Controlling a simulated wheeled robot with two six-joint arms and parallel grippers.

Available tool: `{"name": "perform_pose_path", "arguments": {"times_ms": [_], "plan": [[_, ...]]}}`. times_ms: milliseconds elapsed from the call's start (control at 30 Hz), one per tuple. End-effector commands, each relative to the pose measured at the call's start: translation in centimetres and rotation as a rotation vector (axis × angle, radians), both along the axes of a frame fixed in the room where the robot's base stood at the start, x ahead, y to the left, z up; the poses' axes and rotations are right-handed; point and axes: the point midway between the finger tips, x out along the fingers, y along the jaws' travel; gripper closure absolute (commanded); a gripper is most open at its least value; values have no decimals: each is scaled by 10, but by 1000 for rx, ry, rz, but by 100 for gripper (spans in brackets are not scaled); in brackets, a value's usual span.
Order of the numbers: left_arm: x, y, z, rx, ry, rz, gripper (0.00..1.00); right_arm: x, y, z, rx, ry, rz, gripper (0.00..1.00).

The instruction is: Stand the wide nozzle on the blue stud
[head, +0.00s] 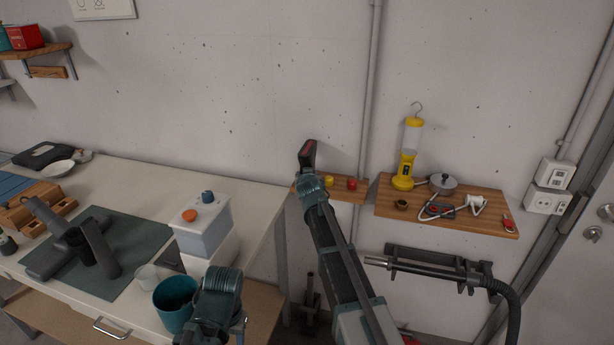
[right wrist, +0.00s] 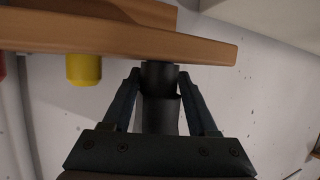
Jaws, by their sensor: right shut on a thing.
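My right gripper (right wrist: 160,78) is shut on a dark cylindrical neck, which I take to be the wide nozzle's (right wrist: 160,112). In the head view, the black nozzle with a red strip (head: 308,154) stands up, slightly tilted, above the left end of the small wooden stud shelf (head: 343,195). A yellow stud (head: 329,181) and a red stud (head: 352,184) are to its right. I cannot make out the blue stud; the gripper and nozzle cover that end. I cannot tell whether the nozzle touches the shelf. My left gripper (head: 218,296) is low over the bench's front; its fingers are hidden.
A wider wooden shelf (head: 448,218) at the right holds a yellow lantern (head: 407,155), a pot and small items. A hose bracket (head: 430,265) is below it. On the bench are a white-and-grey box (head: 203,230), a teal cup (head: 174,302) and a green mat (head: 135,232).

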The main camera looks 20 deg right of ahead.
Motion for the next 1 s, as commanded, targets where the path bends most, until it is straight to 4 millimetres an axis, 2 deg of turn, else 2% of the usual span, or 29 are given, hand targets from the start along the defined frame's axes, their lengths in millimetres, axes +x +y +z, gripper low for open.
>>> {"name": "perform_pose_path", "arguments": {"times_ms": [33, 200, 233, 667, 867, 1000], "plan": [[0, 0, 0, 0, 0, 0, 50, 0, 0, 0, 0, 0, 0, 39], [0, 0, 0, 0, 0, 0, 50, 0, 0, 0, 0, 0, 0, 9], [0, 0, 0, 0, 0, 0, 50, 0, 0, 0, 0, 0, 0, 6], [0, 0, 3, 0, 0, 0, 50, -6, 1, 3, 0, 0, 0, 6], [0, 0, 12, 0, 0, 0, 50, -27, 6, 12, 0, 0, 0, 6], [0, 0, 23, 0, 0, 0, 50, -52, 11, 23, 0, 0, 1, 6]]}}
